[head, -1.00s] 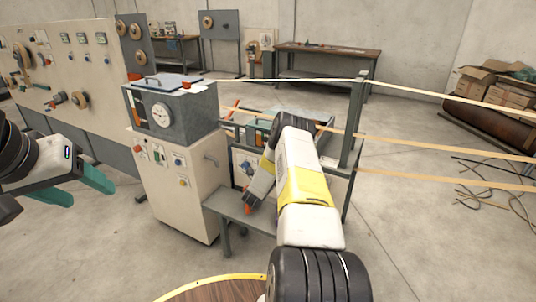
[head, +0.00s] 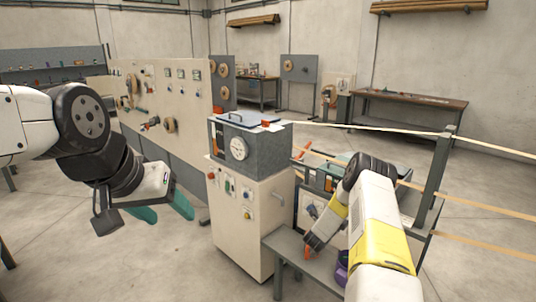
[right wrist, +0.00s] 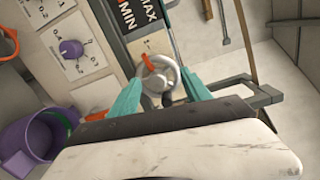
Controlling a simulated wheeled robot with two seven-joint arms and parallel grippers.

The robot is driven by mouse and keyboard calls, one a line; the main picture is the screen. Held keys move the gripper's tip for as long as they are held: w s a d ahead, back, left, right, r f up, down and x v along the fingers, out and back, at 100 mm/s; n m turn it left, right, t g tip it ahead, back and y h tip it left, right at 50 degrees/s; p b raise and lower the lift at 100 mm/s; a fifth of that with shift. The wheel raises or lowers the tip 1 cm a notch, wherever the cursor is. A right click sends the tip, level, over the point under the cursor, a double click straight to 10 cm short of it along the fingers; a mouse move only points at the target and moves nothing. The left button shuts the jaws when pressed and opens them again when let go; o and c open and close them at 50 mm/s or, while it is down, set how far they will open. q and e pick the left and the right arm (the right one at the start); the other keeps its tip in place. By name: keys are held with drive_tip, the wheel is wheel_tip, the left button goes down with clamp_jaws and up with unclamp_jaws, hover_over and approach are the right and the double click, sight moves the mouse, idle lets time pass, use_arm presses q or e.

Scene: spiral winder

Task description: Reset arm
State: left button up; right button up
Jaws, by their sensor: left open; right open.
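My left gripper (head: 162,211) hangs in the air at the left of the head view, left of the cream cabinet. Its teal fingers are apart with nothing between them. My right arm reaches over the grey bench in the head view, and its fingers are mostly hidden there. In the right wrist view my right gripper (right wrist: 160,93) is open. A round silver wheel with an orange handle (right wrist: 159,76) shows between and beyond its teal fingers. I cannot tell whether the fingers touch it.
The cream cabinet (head: 243,225) carries a grey gauge box (head: 260,145). Strips of tape run right past a grey post (head: 437,175). A purple bucket (right wrist: 35,140) shows in the right wrist view. A long control panel (head: 183,125) stands behind. Floor at lower left is clear.

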drive_tip(key=w+a+r+n+t+y, duration=0.1)
drive_tip(key=w+a+r+n+y, duration=0.3)
drive_tip(key=r, duration=0.5)
drive_tip(key=w+a+r+n+t+y, duration=0.1)
drive_tip(key=a+r+n+y, duration=0.1)
drive_tip(key=a+r+n, duration=0.45)
drive_tip(key=s+a+r+n+y, duration=0.3)
drive_tip(key=s+a+r, duration=0.1)
drive_tip(key=r, duration=0.3)
drive_tip(key=s+a+r+n+y, duration=0.25)
drive_tip(key=s+a+r, duration=0.2)
drive_tip(key=r, duration=0.35)
drive_tip(key=s+a+r+n+g+y, duration=0.1)
drive_tip(key=s+a+r+n+g, duration=0.15)
drive_tip(key=s, duration=0.65)
drive_tip(key=s+a+r+n+g+y, duration=0.1)
drive_tip(key=s+a+n, duration=0.25)
drive_tip(key=s, duration=0.55)
drive_tip(key=s+a+r+n+g+y, duration=0.15)
drive_tip(key=s+n, duration=0.25)
drive_tip(key=s, duration=0.5)
drive_tip(key=s+f+n+g, duration=0.2)
drive_tip(key=s+n+g, duration=0.1)
drive_tip(key=s, duration=0.9)
drive_tip(key=shift+a+f, duration=0.15)
